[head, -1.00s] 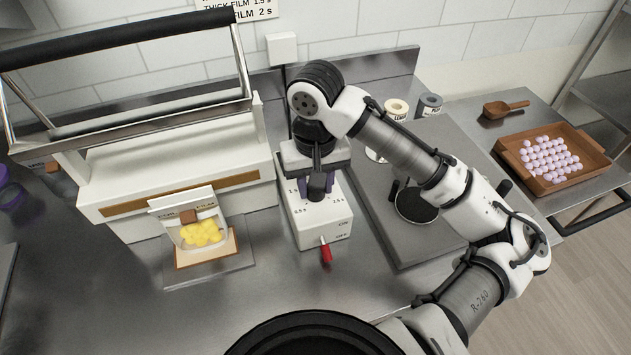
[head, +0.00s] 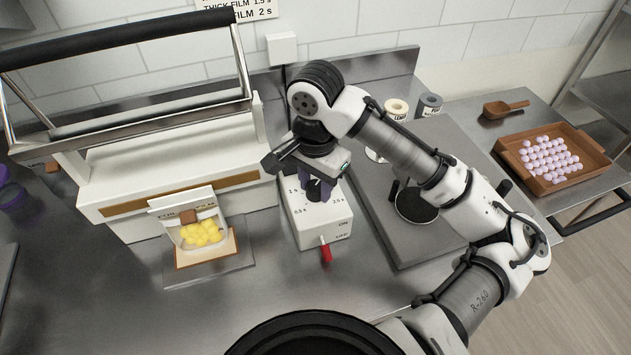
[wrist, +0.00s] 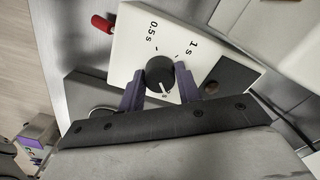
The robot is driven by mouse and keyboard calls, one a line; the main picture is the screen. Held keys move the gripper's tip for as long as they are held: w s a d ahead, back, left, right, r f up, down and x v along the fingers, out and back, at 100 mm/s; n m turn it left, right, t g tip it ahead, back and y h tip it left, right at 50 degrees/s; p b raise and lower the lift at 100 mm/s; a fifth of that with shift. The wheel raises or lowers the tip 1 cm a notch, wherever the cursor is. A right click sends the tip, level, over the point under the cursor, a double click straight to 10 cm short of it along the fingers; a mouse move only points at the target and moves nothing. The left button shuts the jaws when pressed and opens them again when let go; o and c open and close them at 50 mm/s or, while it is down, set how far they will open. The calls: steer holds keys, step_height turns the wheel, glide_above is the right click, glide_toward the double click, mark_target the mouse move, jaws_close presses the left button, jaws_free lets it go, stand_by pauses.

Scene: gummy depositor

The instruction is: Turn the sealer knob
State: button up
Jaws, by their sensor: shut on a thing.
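The sealer knob (wrist: 160,74) is a round black dial with a white mark, on top of a white control box (head: 325,219). In the wrist view the box (wrist: 128,48) shows "0.5 s" and "1 s" printed near the knob. The white mark on the knob points toward the gripper side of that view. My gripper (wrist: 160,88) has its two purple fingers on either side of the knob, shut on it. In the head view my gripper (head: 318,186) is above the box and partly hides the knob (head: 319,190).
A red ON/OFF switch (head: 325,252) sticks out of the box's front. The white sealer (head: 180,170) with its raised bar stands left, a pouch of yellow gummies (head: 202,232) before it. A grey plate (head: 420,235) lies right. A wooden tray (head: 512,160) holds pale balls.

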mark_target(315, 185)
steer(key=shift+m, duration=1.1)
steer(key=o, duration=1)
steer(key=shift+r+b, duration=0.55)
steer(key=shift+r, duration=3.25)
